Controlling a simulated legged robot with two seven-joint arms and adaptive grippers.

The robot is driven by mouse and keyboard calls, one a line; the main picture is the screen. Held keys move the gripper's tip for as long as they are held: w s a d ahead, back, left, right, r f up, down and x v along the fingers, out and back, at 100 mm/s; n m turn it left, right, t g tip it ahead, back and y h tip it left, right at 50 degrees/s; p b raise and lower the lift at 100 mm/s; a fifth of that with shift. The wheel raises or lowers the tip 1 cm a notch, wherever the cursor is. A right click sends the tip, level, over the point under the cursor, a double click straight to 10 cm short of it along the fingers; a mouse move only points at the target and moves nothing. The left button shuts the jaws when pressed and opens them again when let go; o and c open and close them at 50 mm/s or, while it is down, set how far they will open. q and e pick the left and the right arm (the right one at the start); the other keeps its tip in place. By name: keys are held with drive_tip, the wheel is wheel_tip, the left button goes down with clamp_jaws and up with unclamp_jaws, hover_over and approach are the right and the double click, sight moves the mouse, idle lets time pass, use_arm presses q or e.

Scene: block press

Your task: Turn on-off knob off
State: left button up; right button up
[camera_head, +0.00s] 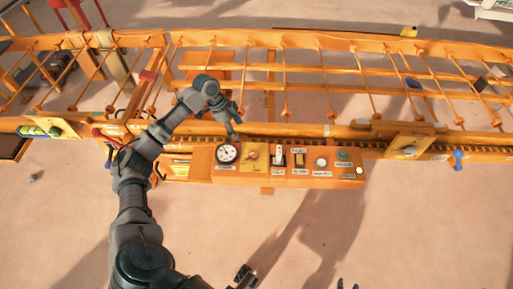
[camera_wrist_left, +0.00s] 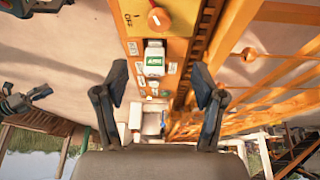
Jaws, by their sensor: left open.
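The on-off knob (camera_head: 252,154) is a round orange-red knob on a yellow plate, second from the left on the orange control panel (camera_head: 240,174). In the left wrist view the knob (camera_wrist_left: 159,19) shows at the top, with a white mark and an "OFF" label to its left. My left gripper (camera_head: 232,122) is above and behind the panel's left part, apart from the knob. Its fingers (camera_wrist_left: 160,88) are spread and empty. My right gripper (camera_head: 347,286) shows only fingertips, set apart, at the bottom edge. It is small in the left wrist view (camera_wrist_left: 24,101).
A gauge (camera_head: 227,153) is left of the knob and a white switch (camera_head: 278,155) right of it. Several buttons follow, including a green one (camera_head: 342,155). An orange frame with rods (camera_head: 325,80) lies behind the panel. The floor in front is clear.

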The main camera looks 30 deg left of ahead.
use_arm(q)
drive_tip(key=b, duration=0.2)
approach(253, 152)
wheel_tip(253, 152, down, 2)
drive_tip(key=x, duration=0.2)
drive_tip(key=b+x, duration=0.1)
drive_tip(key=x, duration=0.3)
drive_tip(key=shift+w+d+b, duration=0.1)
drive_tip(key=shift+d+b, duration=0.25)
drive_tip(key=shift+d, duration=0.05)
drive_tip(key=shift+w+d+f, duration=0.15)
drive_tip(key=shift+d+f, duration=0.1)
drive_tip(key=shift+f, duration=0.25)
use_arm(e)
drive_tip(key=w+a+r+t+y, duration=0.2)
drive_tip(key=w+r+t, duration=0.3)
drive_tip(key=r+t, duration=0.3)
drive_tip(key=shift+w+a+r, duration=0.4)
drive_tip(key=shift+a+r, duration=0.25)
drive_tip(key=shift+r, duration=0.1)
use_arm(q)
drive_tip(key=shift+r, duration=0.1)
drive_tip(key=c, duration=1.1)
